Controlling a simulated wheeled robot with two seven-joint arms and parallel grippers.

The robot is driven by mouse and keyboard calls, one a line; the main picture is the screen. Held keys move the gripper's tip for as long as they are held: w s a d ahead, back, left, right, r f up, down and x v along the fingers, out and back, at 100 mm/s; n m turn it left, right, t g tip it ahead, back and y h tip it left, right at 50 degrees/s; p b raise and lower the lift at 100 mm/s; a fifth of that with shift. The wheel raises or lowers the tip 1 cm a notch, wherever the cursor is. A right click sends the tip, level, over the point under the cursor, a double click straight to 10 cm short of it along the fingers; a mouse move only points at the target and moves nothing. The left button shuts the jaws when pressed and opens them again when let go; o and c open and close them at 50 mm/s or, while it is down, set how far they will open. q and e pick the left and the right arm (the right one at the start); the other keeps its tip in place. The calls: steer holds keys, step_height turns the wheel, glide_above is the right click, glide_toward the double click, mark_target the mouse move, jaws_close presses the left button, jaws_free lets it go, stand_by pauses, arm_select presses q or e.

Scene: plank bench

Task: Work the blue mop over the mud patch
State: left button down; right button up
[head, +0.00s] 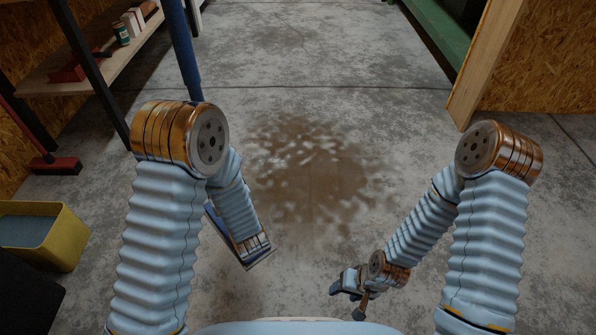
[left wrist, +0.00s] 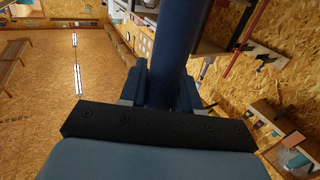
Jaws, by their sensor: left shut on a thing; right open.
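The blue mop's pole (head: 181,48) rises behind my left arm in the head view. In the left wrist view the dark blue pole (left wrist: 166,50) stands between the two fingers of my left gripper (left wrist: 160,88), which is shut on it. The brown mud patch (head: 315,180) lies mid-floor, mottled with pale spots. My right gripper (head: 347,301) is open and empty, below and right of the patch.
A yellow bucket (head: 68,240) stands at the lower left, with a red-headed broom (head: 55,166) behind it. A shelf (head: 75,75) with small items is at the upper left. A wooden panel (head: 480,75) edges the right. Floor beyond the patch is clear.

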arm_select(q)
steer(key=n+g+y+b, duration=0.1)
steer(key=n+g+y, duration=0.3)
steer(key=n+g, duration=0.1)
steer(key=n+g+y+b, duration=0.1)
steer(key=n+g+y, duration=0.3)
steer(key=g, duration=0.3)
steer(key=shift+n+y, duration=0.4)
steer(key=shift+n, duration=0.1)
step_height(320, 180, down, 18)
steer(key=b, duration=1.1)
steer(key=shift+r, duration=0.1)
